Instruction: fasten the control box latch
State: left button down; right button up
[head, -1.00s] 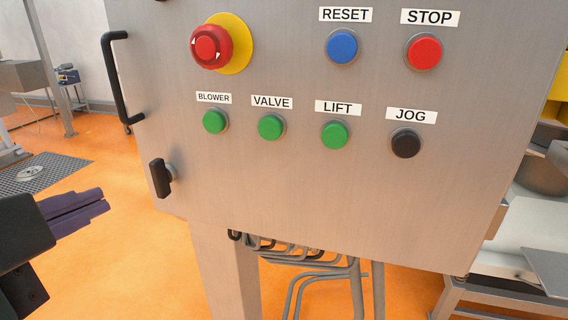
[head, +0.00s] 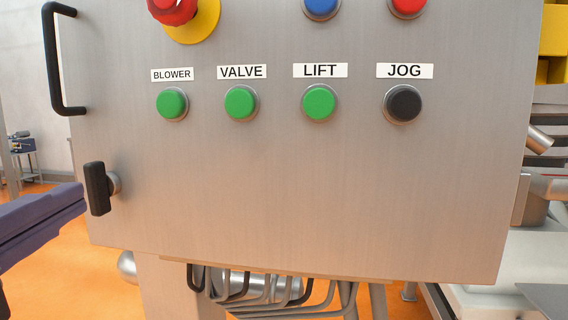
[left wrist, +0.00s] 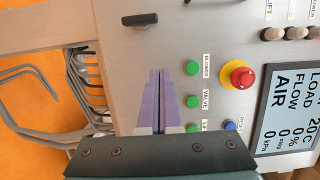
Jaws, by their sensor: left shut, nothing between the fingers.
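The control box (head: 300,190) is a brushed metal box with a flat front that fills most of the head view. Its latch (head: 97,188) is a black knob-like handle at the lower left of the front, standing upright. In the left wrist view the latch (left wrist: 145,19) shows at the top, beyond the fingertips. My left gripper (head: 82,196) has purple fingers and is shut and empty. In the head view its tips are just left of the latch; I cannot tell if they touch it. In the left wrist view its fingers (left wrist: 155,72) lie together, apart from the latch. My right gripper is out of view.
A black bar handle (head: 52,60) stands out at the box's upper left. Green buttons (head: 240,102), a black JOG button (head: 403,103) and a red emergency stop (head: 172,10) project from the front. Pipes (head: 240,285) run below the box. Orange floor lies open at the left.

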pick_arm(q)
jog(key=p, duration=0.1)
send_near(113, 173)
jog(key=w+d+r, duration=0.2)
jog(key=w+d, duration=0.2)
jog(key=a+p, duration=0.1)
jog(key=a, duration=0.2)
jog(key=shift+w+f, duration=0.1)
jog(key=shift+w, duration=0.05)
jog(key=shift+a, duration=0.4)
jog(key=shift+w, duration=0.15)
